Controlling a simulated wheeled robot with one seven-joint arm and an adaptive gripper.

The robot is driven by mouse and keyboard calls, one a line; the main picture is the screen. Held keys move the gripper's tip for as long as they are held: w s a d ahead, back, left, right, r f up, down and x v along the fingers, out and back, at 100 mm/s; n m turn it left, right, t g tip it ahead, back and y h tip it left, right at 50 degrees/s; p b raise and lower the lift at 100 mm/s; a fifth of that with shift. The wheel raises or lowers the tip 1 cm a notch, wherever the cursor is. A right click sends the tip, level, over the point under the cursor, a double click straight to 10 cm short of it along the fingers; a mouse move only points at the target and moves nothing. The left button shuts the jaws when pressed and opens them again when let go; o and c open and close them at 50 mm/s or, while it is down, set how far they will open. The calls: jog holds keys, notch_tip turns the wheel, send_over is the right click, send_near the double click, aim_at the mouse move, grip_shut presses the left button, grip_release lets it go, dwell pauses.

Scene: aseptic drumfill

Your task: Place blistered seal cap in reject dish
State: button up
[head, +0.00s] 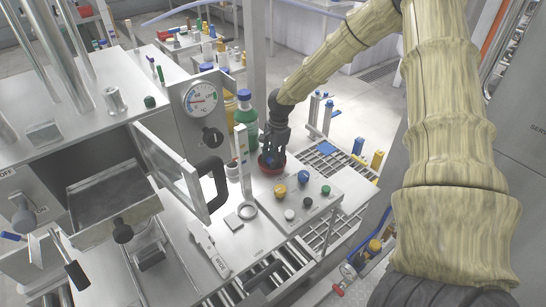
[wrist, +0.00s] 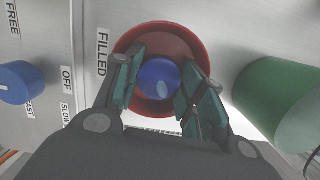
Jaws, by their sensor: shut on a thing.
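My gripper (head: 271,155) points down over a round red dish (head: 262,169) on the grey panel. In the wrist view, my two fingers (wrist: 158,88) are closed on the sides of a round blue cap (wrist: 159,77). The cap lies inside the outline of the red dish (wrist: 193,38), whose rim surrounds it in that view. I cannot tell whether the cap touches the dish floor. No blister on the cap can be made out. In the head view the cap is largely hidden by my gripper.
A green bottle (head: 245,128) stands close behind my gripper on the left. Several coloured knobs, including a yellow one (head: 280,189), sit in front of the dish. An open door with a black handle (head: 212,180) stands left. The wrist view shows a large green round thing (wrist: 275,95) right.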

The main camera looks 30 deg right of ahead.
jog(key=shift+f, duration=0.1)
jog(key=o, duration=0.4)
jog(key=r, duration=0.4)
jog(key=d+r+b, duration=0.1)
jog(key=r, duration=0.3)
jog(key=r+b, duration=0.1)
jog(key=r, duration=0.3)
jog(key=shift+d+r, duration=0.1)
jog(key=shift+d, duration=0.25)
